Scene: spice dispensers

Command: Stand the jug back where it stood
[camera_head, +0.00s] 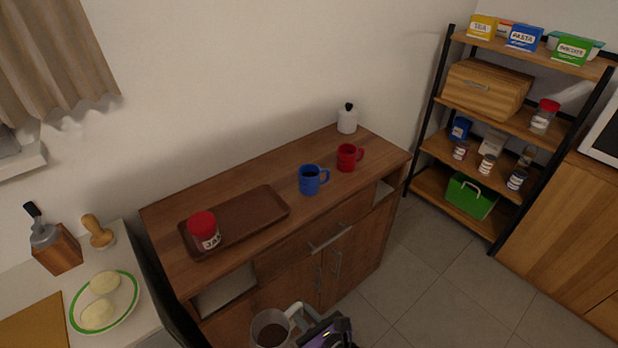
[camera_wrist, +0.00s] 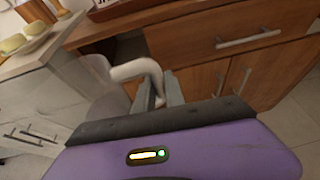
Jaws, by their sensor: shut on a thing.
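The jug (camera_head: 257,333) is pale grey with a dark inside and a light handle. It is at the bottom of the head view, in front of the wooden sideboard, and its lower part is cut off by the frame. My gripper (camera_head: 304,318) is shut on the jug's handle, to the right of its body. In the wrist view my two grey fingers (camera_wrist: 159,92) close on the white curved handle (camera_wrist: 135,70). The jug's body is hard to make out there.
The sideboard top (camera_head: 255,188) holds a brown tray (camera_head: 262,212) with a red-lidded jar (camera_head: 203,230), a blue mug (camera_head: 309,180), a red mug (camera_head: 346,158) and a white bottle (camera_head: 347,121). A counter with a green-rimmed plate (camera_head: 104,301) is left. Shelves (camera_head: 525,115) stand right.

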